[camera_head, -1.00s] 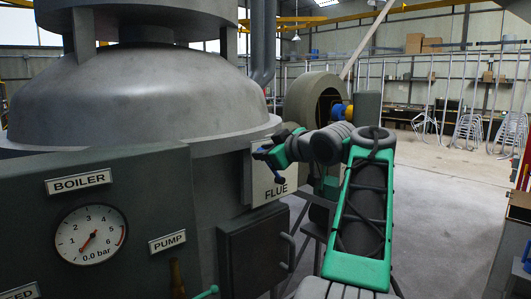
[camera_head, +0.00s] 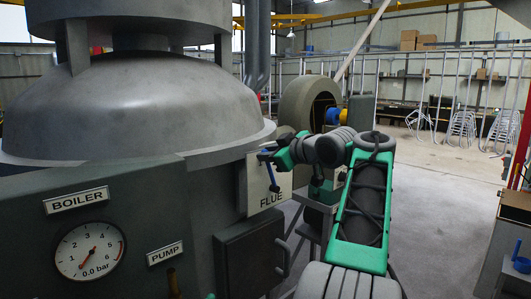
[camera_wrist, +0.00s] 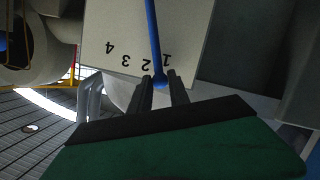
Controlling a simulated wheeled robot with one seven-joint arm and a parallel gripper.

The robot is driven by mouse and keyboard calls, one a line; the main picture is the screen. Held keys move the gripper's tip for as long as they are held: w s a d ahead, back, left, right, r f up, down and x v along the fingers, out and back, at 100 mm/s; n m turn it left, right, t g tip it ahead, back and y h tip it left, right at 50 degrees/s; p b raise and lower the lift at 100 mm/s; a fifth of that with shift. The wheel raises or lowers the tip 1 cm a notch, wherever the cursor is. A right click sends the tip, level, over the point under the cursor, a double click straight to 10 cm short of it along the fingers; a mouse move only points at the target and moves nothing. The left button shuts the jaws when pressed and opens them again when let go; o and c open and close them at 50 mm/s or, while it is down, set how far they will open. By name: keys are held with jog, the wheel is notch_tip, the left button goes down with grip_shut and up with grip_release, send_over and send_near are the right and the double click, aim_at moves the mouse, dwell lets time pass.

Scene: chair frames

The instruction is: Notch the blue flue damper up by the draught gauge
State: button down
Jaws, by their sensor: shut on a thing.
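The blue flue damper is a thin lever (camera_head: 272,178) on the pale FLUE plate (camera_head: 256,196). In the wrist view the blue lever (camera_wrist: 153,40) runs down across the plate (camera_wrist: 105,25), close to the upside-down 1 and 2 of a 1-to-4 scale. My gripper (camera_head: 266,156) is at the lever's free end; in the wrist view its two dark fingers (camera_wrist: 162,88) are shut on that end. The exact notch is unclear. No gauge labelled draught is in view; a round dial (camera_head: 90,251) reading 0.0 bar sits under the BOILER label.
The grey boiler (camera_head: 135,110) fills the left. A dark door with a handle (camera_head: 248,262) is below the FLUE plate. A PUMP label (camera_head: 164,253) is beside the dial. A round duct opening (camera_head: 297,105) stands behind my arm. Open floor lies to the right.

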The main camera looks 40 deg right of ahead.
jog(key=shift+d+r+p, duration=0.2)
jog(key=shift+d+p, duration=0.3)
jog(key=shift+p, duration=0.05)
jog(key=shift+d+r+p, duration=0.15)
jog(key=shift+d+p, duration=0.3)
jog(key=shift+p, duration=0.05)
jog(key=c, duration=1.1)
grip_release()
jog(key=shift+f, duration=0.1)
jog(key=shift+c, duration=0.2)
